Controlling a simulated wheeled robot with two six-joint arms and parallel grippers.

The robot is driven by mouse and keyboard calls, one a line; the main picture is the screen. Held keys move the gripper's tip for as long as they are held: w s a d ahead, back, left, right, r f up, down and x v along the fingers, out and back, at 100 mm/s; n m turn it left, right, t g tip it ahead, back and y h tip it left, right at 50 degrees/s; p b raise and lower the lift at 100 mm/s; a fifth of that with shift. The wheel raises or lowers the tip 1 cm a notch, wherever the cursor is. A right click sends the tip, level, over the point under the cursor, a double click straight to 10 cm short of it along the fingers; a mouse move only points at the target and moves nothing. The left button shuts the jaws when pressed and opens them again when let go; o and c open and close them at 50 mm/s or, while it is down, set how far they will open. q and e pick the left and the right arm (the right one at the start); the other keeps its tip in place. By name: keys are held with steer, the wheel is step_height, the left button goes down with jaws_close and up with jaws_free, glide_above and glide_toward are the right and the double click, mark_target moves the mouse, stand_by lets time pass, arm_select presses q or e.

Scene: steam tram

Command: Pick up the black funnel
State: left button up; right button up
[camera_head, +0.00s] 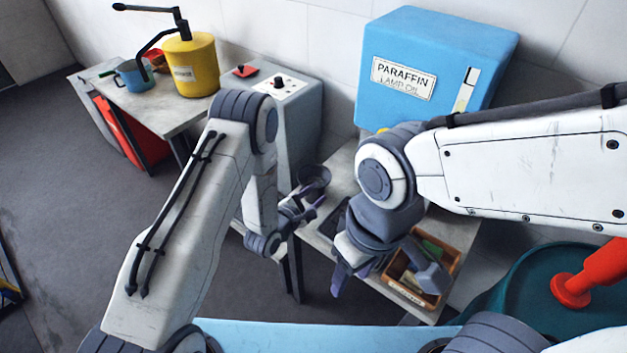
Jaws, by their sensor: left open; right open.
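A black funnel (314,178) sits on the grey bench behind the arms, its dark round mouth facing up. My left gripper (308,204) is open just in front of and below the funnel in the picture, with its fingers pointing right. The fingers overlap the funnel's lower part, and I cannot tell whether they touch it. My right gripper (350,279) is open and points down, in front of the bench and left of a wooden crate. It is well apart from the funnel.
A wooden crate (452,272) with tools stands on the bench (345,160). A blue paraffin tank (430,60) stands behind. A yellow drum (192,70) and blue mug (135,78) are on the left table. A teal drum (525,290) with a red pump (570,290) stands at right.

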mark_target(321, 188)
arm_select(q)
steer(key=x, duration=0.1)
steer(key=p+x, duration=0.1)
steer(key=x, duration=0.1)
steer(key=shift+w+a+f, duration=0.25)
steer(key=shift+f, duration=0.05)
steer(key=shift+w+d+f+p, duration=0.25)
steer(key=shift+w+d+p, duration=0.05)
steer(key=shift+w, duration=0.25)
steer(key=shift+c, duration=0.4)
jaws_close()
